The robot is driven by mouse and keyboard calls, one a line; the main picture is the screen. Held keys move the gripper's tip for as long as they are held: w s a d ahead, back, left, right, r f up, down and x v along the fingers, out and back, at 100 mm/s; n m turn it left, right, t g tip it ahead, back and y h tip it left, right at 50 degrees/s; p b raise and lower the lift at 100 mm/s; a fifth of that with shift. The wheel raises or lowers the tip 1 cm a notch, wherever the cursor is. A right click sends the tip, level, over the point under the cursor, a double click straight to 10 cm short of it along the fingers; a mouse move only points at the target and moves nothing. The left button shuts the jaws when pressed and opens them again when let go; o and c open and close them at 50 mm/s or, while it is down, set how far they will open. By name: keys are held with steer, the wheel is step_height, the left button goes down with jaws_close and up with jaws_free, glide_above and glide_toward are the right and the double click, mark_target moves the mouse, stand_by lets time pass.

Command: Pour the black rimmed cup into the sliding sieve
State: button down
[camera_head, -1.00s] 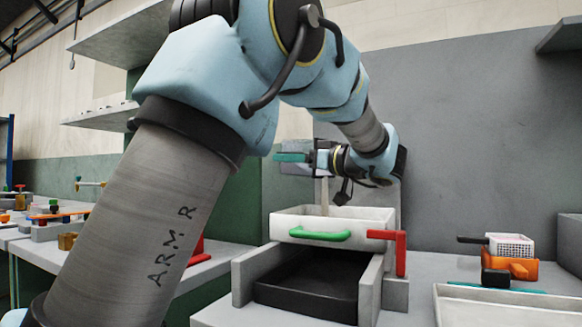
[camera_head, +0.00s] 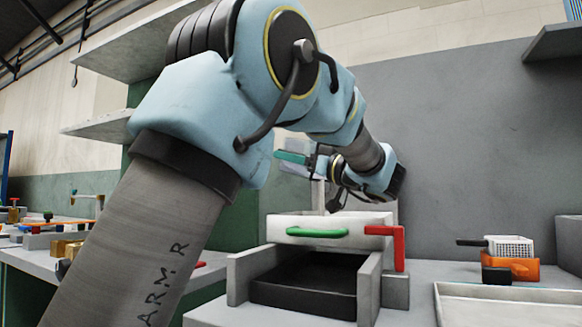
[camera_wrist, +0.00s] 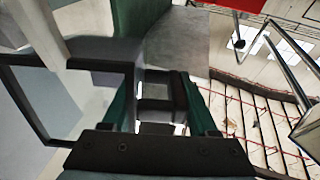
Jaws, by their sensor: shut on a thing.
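My gripper (camera_head: 307,160), with teal fingers, is high above the white box with a green front handle (camera_head: 360,231), which looks like the sliding sieve. In the wrist view my gripper (camera_wrist: 165,112) is shut on the dark handle (camera_wrist: 160,90) of the black rimmed cup (camera_wrist: 100,57). The cup looks tilted, its dark rim framing a pale inside. In the head view the cup is a pale, partly hidden shape (camera_head: 294,169) behind the teal finger. A thin pale vertical strip (camera_head: 321,195) stands between cup and box; I cannot tell what it is. The box's inside is hidden.
A black tray (camera_head: 305,292) sits between grey walls below the box. A red handle (camera_head: 398,245) sticks out at the box's right. A white basket (camera_head: 510,246) on an orange block (camera_head: 522,268) and a pale tray (camera_head: 505,291) are at right. A grey wall (camera_head: 480,140) stands behind.

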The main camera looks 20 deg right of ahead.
steer(key=shift+s+d+r+t+y+b, duration=0.15)
steer(key=shift+s+t+y+b, duration=0.35)
steer(key=shift+b, duration=1.1)
steer(key=shift+w+d+r+b, duration=0.1)
steer(key=shift+r+b, duration=0.1)
steer(key=shift+b, duration=0.1)
